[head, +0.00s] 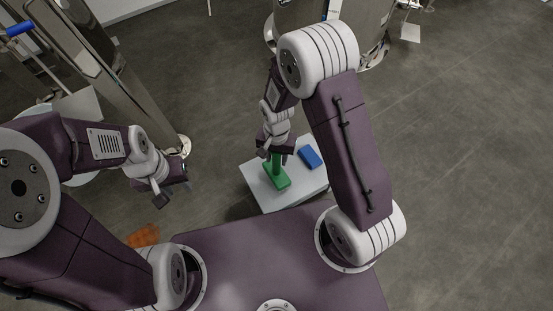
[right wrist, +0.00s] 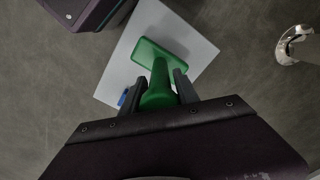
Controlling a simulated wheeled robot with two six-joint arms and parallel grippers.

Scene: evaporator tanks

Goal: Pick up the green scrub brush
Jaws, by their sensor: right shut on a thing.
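The green scrub brush (head: 276,176) stands on a small white table (head: 259,187) in front of my base, its flat head down and its handle up. In the right wrist view the brush (right wrist: 159,77) has its handle between the two fingers. My right gripper (head: 276,152) reaches down over it and is shut on the handle. I cannot tell whether the head touches the table top. My left gripper (head: 174,192) hangs empty to the left, apart from the table; its fingers look spread.
A blue block (head: 310,157) lies on the table right of the brush. Shiny metal tanks and legs (head: 130,80) stand at the left and back. An orange-brown item (head: 143,236) is on the floor at lower left. The floor at right is clear.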

